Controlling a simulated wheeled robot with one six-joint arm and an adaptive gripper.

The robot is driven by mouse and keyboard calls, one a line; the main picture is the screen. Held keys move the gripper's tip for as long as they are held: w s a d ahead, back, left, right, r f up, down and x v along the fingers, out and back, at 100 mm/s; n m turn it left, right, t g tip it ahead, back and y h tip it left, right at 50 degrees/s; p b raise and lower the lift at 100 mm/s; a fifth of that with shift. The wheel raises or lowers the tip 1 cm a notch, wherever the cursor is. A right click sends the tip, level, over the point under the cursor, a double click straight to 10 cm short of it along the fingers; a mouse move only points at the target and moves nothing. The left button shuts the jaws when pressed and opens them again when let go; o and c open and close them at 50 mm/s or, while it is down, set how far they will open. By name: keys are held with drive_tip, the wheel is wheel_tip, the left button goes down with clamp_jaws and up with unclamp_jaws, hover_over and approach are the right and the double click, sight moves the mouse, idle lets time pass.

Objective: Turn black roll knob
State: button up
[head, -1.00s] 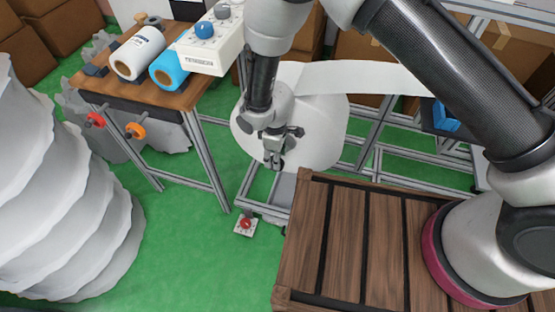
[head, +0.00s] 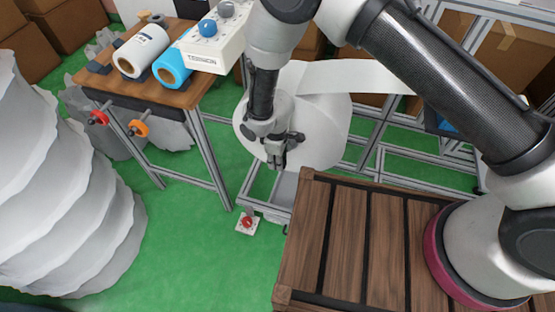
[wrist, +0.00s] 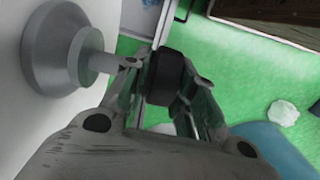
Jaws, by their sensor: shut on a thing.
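The black roll knob (wrist: 166,75) shows in the wrist view between the two fingers of my gripper (wrist: 170,85), which is shut on it. A grey round hub (wrist: 62,50) with a short shaft sits left of the knob, against the white roll. In the head view my gripper (head: 276,160) points down in front of the large white roll (head: 322,135). The knob is hidden there behind my fingers.
A wooden crate (head: 345,235) stands at the lower right. A wooden table (head: 130,88) holds a white roll (head: 141,50) and a blue roll (head: 172,68), with a red knob (head: 98,118) and an orange knob (head: 138,129) at its front. A red button (head: 247,221) is near the frame base. White sheets are stacked at left.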

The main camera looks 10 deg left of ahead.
drive_tip(key=shift+s+h, duration=0.2)
drive_tip(key=shift+h, duration=0.6)
drive_tip(key=o, duration=0.9)
drive_tip(key=shift+a, duration=0.1)
drive_tip(key=shift+o, duration=0.2)
drive_tip(key=shift+r, duration=0.25)
wheel_tip(320, 180, up, 11)
drive_tip(key=a, duration=0.1)
drive_tip(key=shift+a+r, duration=0.15)
drive_tip(key=shift+a, duration=0.25)
